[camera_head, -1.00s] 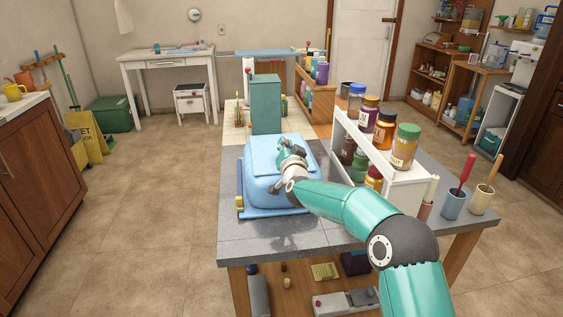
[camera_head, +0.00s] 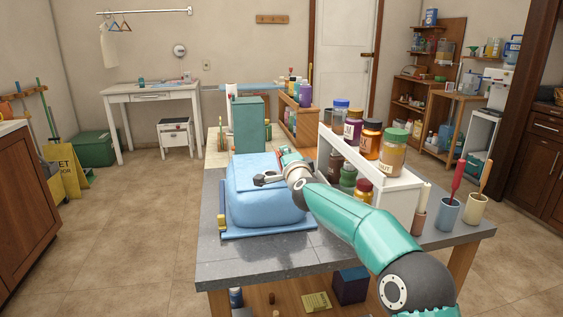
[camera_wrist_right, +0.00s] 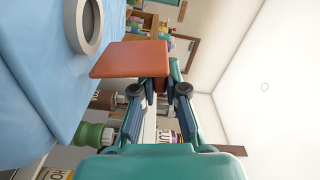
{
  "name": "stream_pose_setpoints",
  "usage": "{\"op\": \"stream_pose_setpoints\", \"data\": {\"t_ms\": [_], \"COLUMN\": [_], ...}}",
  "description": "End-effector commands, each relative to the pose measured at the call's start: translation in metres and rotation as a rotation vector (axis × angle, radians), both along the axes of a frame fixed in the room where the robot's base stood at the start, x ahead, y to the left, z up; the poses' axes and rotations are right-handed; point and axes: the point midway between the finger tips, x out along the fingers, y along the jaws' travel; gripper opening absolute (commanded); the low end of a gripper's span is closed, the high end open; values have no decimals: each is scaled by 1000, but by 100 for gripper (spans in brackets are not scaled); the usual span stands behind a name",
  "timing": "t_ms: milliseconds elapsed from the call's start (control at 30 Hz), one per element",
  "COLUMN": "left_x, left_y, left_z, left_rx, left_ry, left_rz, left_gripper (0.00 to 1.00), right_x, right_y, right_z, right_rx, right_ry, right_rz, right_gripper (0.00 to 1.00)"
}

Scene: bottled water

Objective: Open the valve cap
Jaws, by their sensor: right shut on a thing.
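A pale blue container (camera_head: 265,205) stands on a blue base on the grey table. In the head view my right gripper (camera_head: 286,157) is over the container's right side, partly hiding the cap. My left gripper is out of view.
A white rack (camera_head: 400,187) with several coloured-lid jars stands close on the right of the container. Cups with tools (camera_head: 448,212) stand at the table's right edge. A green box (camera_head: 249,122) is behind the container. The table's front strip is clear.

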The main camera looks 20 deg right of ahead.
Motion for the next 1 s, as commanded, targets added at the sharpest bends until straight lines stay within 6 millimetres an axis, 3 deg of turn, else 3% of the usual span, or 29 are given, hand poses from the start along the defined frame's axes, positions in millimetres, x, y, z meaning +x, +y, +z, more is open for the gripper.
{"op": "stream_pose_setpoints", "data": {"t_ms": [633,667,800,1000], "left_x": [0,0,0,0], "left_y": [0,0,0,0], "left_z": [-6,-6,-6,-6], "left_rx": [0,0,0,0], "left_ry": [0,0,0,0], "left_rz": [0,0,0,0], "left_gripper": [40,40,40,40], "right_x": [-1,-1,-1,-1], "right_y": [-6,-5,-5,-4], "right_z": [-1,-1,-1,-1], "right_rx": [62,62,61,60], "right_ry": [-11,-11,-10,-10], "right_rz": [-4,-4,-3,-1], "right_gripper": [0,15,38,38]}}
